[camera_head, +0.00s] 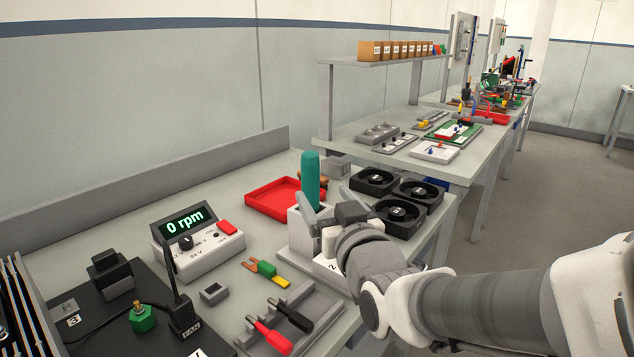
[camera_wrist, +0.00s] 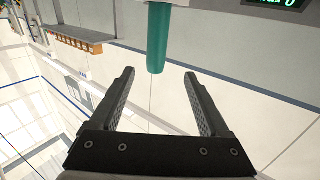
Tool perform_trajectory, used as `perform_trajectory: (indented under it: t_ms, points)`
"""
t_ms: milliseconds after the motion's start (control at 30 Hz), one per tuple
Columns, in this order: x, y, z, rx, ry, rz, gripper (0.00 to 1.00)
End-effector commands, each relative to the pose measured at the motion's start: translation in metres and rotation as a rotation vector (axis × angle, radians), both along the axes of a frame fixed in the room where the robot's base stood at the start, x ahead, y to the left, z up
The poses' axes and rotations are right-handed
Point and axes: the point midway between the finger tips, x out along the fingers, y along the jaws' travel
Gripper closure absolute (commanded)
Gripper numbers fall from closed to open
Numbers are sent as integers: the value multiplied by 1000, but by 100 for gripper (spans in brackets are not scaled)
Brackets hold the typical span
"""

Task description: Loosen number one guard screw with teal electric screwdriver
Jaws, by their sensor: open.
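The teal electric screwdriver (camera_head: 311,178) stands upright in a light grey holder (camera_head: 297,230) on the near bench. In the wrist view its teal handle (camera_wrist: 159,38) hangs from the top edge, with its end close to the gap between my fingertips. My gripper (camera_wrist: 160,73) is open, with nothing between its fingers. In the head view my gripper (camera_head: 338,218) is just right of the screwdriver, partly hidden by my wrist. The number one guard screw cannot be made out; a label "1" (camera_head: 196,353) is cut off at the bottom edge.
A 0 rpm display box (camera_head: 200,245) stands left of the holder. A red tray (camera_head: 278,198) lies behind it and several black fans (camera_head: 398,210) lie to the right. Red and black plugs (camera_head: 268,335), a fork-shaped piece (camera_head: 265,270) and a black FAN-labelled block (camera_head: 183,320) lie in front.

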Motion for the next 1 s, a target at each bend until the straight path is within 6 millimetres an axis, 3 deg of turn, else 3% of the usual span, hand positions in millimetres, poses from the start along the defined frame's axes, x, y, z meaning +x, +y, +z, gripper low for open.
perform_trajectory:
  t_ms: [600, 800, 1000]
  points:
    - [40, 13, 2, -3, 4, 1, 20]
    - [73, 24, -2, -1, 0, 2, 20]
    - [87, 28, -2, -1, 1, 1, 20]
